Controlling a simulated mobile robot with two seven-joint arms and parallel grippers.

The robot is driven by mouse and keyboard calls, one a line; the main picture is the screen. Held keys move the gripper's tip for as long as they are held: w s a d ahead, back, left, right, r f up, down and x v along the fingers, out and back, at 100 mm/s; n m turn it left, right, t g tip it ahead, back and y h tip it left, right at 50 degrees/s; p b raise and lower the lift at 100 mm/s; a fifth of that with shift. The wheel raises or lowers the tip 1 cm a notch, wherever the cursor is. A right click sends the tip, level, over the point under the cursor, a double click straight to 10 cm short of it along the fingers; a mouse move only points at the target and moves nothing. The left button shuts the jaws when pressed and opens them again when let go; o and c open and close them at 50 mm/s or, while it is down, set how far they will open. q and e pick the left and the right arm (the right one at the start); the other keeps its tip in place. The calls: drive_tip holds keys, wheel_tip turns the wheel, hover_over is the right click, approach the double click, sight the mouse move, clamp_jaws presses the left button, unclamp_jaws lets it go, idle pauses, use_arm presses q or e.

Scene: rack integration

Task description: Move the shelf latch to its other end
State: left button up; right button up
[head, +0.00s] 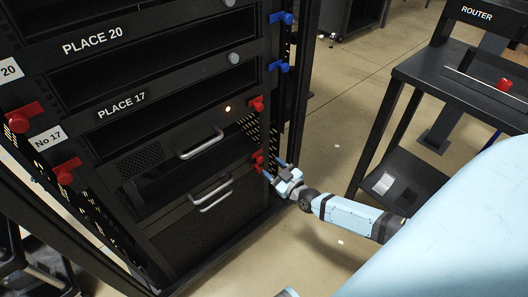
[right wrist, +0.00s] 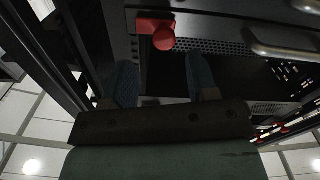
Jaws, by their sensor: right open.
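A red shelf latch (head: 257,160) sits on the right post of the black rack (head: 185,262), low down beside the drawers. My right gripper (head: 274,169) is open and empty just right of this latch. In the right wrist view, a red latch with a round knob (right wrist: 160,34) shows just beyond the two blue fingertips, between their lines. The fingers (right wrist: 159,66) do not appear to touch it. Other red latches sit higher on the right post (head: 257,104) and on the left post (head: 22,117) (head: 65,173). My left gripper is not in view.
Two blue latches (head: 281,18) (head: 279,67) sit higher on the right post. Drawers with silver handles (head: 200,147) lie left of the gripper. A black cart labelled ROUTER (head: 432,75) stands at the right. Open tiled floor (head: 330,105) lies between rack and cart.

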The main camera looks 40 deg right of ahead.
drive_tip(key=s+p, duration=0.1)
drive_tip(key=s, duration=0.6)
drive_tip(key=shift+s+d, duration=0.3)
drive_tip(key=shift+d, duration=0.05)
